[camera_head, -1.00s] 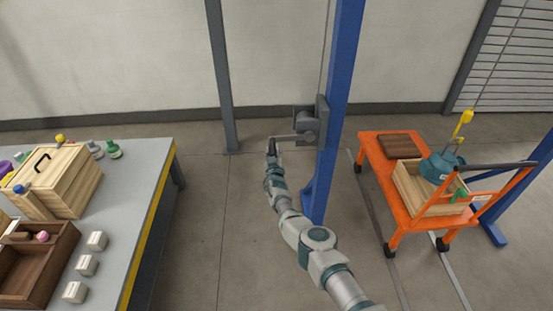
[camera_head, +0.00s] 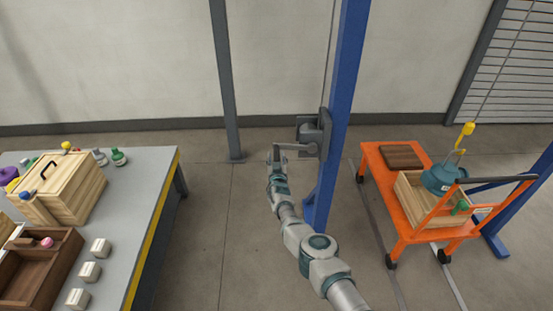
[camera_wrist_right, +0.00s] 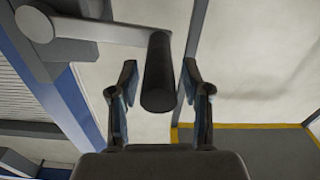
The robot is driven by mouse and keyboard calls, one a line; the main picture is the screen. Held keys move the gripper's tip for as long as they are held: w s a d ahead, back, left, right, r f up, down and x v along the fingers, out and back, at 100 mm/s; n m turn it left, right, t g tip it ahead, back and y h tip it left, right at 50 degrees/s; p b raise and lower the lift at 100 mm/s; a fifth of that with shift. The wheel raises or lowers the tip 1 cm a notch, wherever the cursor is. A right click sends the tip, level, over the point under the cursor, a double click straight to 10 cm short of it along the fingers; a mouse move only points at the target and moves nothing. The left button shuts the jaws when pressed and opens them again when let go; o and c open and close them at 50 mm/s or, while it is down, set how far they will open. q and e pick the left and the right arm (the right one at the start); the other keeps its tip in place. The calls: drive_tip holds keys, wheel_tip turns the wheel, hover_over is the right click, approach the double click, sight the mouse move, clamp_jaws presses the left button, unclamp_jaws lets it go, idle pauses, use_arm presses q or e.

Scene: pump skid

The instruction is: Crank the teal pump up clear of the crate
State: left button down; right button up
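The teal pump (camera_head: 440,178) hangs under a yellow hook (camera_head: 467,129) at the wooden crate (camera_head: 408,200) on the orange cart. It overlaps the crate's back right; I cannot tell whether its base is below the rim. The winch (camera_head: 313,134) is on the blue post, with a grey crank arm (camera_head: 295,147) pointing left. My right gripper (camera_head: 276,153) is at the crank's end. In the right wrist view, its open fingers (camera_wrist_right: 160,75) stand either side of the dark crank handle (camera_wrist_right: 158,85), with gaps showing. My left gripper is not in view.
The orange cart (camera_head: 385,188) stands right of the blue post (camera_head: 342,90), with a brown board (camera_head: 402,156) on it. A grey table (camera_head: 135,205) with a wooden box (camera_head: 65,190) and several small things is at left. Floor between table and post is clear.

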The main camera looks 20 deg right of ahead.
drive_tip(key=shift+f, duration=0.15)
wheel_tip(320, 180, up, 3)
drive_tip(key=shift+f, duration=0.1)
drive_tip(key=shift+d, duration=0.15)
drive_tip(key=shift+w+a+r, duration=0.1)
drive_tip(key=shift+a+r, duration=0.05)
drive_tip(key=shift+r, duration=1.65)
drive_tip(key=shift+a+r, duration=0.1)
drive_tip(key=shift+r, duration=1.65)
